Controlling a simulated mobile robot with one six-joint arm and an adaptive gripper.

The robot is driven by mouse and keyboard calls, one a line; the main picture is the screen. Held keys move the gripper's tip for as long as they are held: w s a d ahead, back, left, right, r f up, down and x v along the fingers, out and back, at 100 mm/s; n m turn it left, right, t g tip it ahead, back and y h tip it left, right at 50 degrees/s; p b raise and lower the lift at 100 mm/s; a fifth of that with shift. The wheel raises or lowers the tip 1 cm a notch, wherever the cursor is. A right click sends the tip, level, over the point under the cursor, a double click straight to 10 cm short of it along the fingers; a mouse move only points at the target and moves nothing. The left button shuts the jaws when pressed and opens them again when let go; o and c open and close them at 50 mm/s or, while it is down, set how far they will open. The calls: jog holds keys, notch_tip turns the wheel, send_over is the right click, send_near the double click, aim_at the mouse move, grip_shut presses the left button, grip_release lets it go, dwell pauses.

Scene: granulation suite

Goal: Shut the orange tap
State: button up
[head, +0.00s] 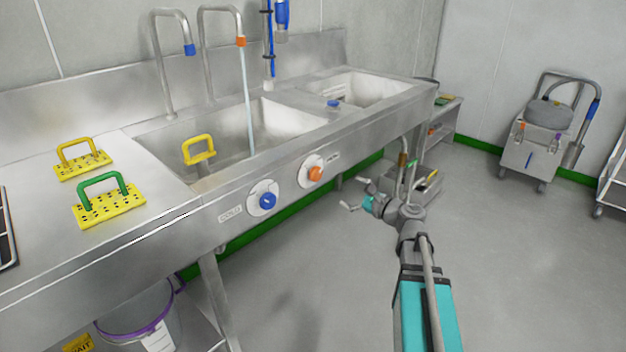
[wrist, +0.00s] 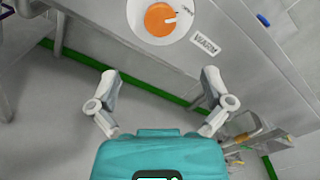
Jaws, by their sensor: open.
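The orange tap knob (head: 315,174) sits on a round pale plate on the front of the steel sink, right of the blue knob (head: 267,201). In the wrist view the orange knob (wrist: 158,20) is at the top, with a white mark pointing right and a "WARM" label (wrist: 205,43) beside it. Water (head: 248,100) runs from the orange-tipped spout (head: 240,42) into the left basin. My gripper (head: 355,194) is open and empty, in front of the sink, right of the orange knob and apart from it. In the wrist view its spread fingers (wrist: 160,76) are below the knob.
Yellow perforated blocks with handles, one green-handled (head: 108,207), stand on the left counter. A purple-rimmed bucket (head: 140,318) is below. A blue-tipped spout (head: 190,49) shows no water. A wheeled cart (head: 533,155) stands at the back right.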

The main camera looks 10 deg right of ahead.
aim_at(318, 175)
jog(key=shift+w+a, duration=0.1)
jog(key=shift+w, duration=0.05)
jog(key=x, duration=1.3)
jog(key=shift+w+a, duration=0.2)
